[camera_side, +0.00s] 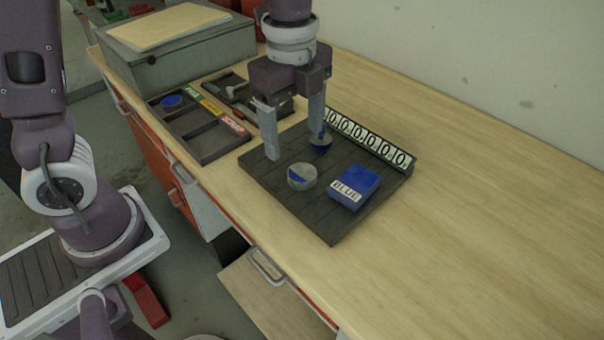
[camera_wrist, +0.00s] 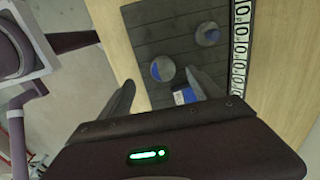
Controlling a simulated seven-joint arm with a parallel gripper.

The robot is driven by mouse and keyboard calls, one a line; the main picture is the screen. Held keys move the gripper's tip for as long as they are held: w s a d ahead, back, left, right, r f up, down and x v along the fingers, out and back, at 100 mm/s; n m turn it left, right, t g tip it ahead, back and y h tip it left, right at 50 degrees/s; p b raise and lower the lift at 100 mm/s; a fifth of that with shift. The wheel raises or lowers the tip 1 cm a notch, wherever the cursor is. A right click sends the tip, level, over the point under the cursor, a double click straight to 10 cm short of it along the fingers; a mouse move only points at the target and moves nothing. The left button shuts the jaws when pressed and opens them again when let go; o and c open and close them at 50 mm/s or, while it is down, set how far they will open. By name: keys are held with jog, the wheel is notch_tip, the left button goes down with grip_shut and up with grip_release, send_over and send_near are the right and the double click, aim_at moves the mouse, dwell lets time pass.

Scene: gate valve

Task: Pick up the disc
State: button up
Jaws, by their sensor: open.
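A round disc (camera_side: 302,177), part grey and part blue, lies on the dark slatted board (camera_side: 325,225). It also shows in the wrist view (camera_wrist: 162,68), ahead of and between my finger ends. A second round grey-and-blue piece (camera_side: 321,144) lies nearer the number strip, partly hidden by my right finger in the side view. It shows clear in the wrist view (camera_wrist: 207,35). My gripper (camera_side: 294,147) is open and empty, pointing down over the board, behind the first disc in the side view. I cannot tell its exact height.
A number strip (camera_side: 370,140) runs along the board's back edge. A dark compartment tray (camera_side: 205,143) with a blue round piece (camera_side: 172,101) stands left. The tabletop right is clear.

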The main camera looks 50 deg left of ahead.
aim_at(302, 172)
jog(key=shift+m, duration=0.3)
jog(key=f, duration=0.5)
jog(key=d+f, duration=0.1)
jog(key=f, duration=0.2)
jog(key=shift+w, duration=0.3)
jog(key=shift+r, duration=0.15)
grip_shut()
